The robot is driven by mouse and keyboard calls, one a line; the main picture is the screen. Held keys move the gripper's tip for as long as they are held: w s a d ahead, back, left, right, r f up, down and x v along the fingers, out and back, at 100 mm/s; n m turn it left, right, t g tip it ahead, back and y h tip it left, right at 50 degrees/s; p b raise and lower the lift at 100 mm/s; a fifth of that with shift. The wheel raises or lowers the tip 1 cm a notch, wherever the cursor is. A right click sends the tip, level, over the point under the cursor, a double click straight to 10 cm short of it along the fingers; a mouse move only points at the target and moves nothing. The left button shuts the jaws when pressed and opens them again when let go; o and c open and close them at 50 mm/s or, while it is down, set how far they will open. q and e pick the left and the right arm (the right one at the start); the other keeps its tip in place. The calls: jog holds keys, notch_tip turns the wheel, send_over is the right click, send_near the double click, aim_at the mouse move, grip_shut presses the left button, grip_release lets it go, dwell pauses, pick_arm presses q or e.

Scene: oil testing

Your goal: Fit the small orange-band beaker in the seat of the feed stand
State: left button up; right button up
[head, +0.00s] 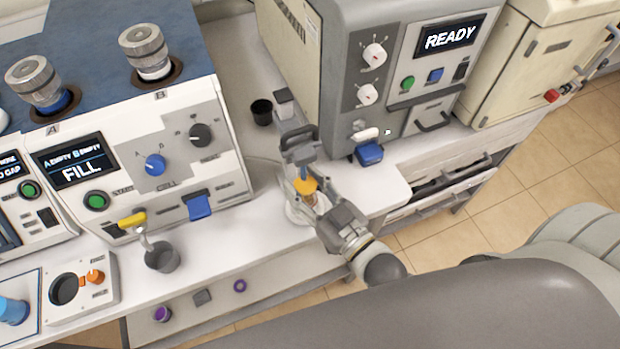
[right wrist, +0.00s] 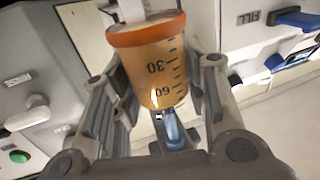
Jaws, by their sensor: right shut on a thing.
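The small orange-band beaker (head: 306,187) is between the fingers of my right gripper (head: 311,196), which is shut on it. In the right wrist view the beaker (right wrist: 155,75) has an amber body, printed marks and an orange band at its upper end in the picture. A finger of my right gripper (right wrist: 160,110) lies along each side of it. In the head view the beaker is by a grey upright stand with a dark top (head: 299,143) and a pale round base. I cannot tell whether the beaker touches a seat. My left gripper is not in view.
A machine reading FILL (head: 135,140) stands to the left and a grey one reading READY (head: 390,80) behind right. A dark cup (head: 262,112) is between them. A grey cup (head: 162,257) stands near the front edge. Bare counter (head: 255,218) lies left of the gripper.

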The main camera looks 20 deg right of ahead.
aim_at(313, 204)
jog(key=shift+w+d+r+y+p, duration=0.1)
jog(key=shift+w+r+y+p, duration=0.15)
jog(key=shift+y+p, duration=0.1)
jog(key=shift+f, duration=0.15)
jog(key=shift+f+n+b, duration=0.3)
jog(key=shift+f+b, duration=0.1)
jog(key=shift+b, duration=0.05)
pick_arm(q)
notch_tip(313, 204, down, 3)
jog(key=b, duration=0.3)
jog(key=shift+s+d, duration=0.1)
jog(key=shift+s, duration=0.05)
pick_arm(e)
notch_tip(313, 204, down, 3)
jog(key=shift+r, duration=0.1)
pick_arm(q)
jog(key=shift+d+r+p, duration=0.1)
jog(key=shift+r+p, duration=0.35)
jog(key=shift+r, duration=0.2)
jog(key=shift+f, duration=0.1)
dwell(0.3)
pick_arm(e)
jog(key=shift+f+b, duration=0.4)
jog(key=shift+f, duration=0.35)
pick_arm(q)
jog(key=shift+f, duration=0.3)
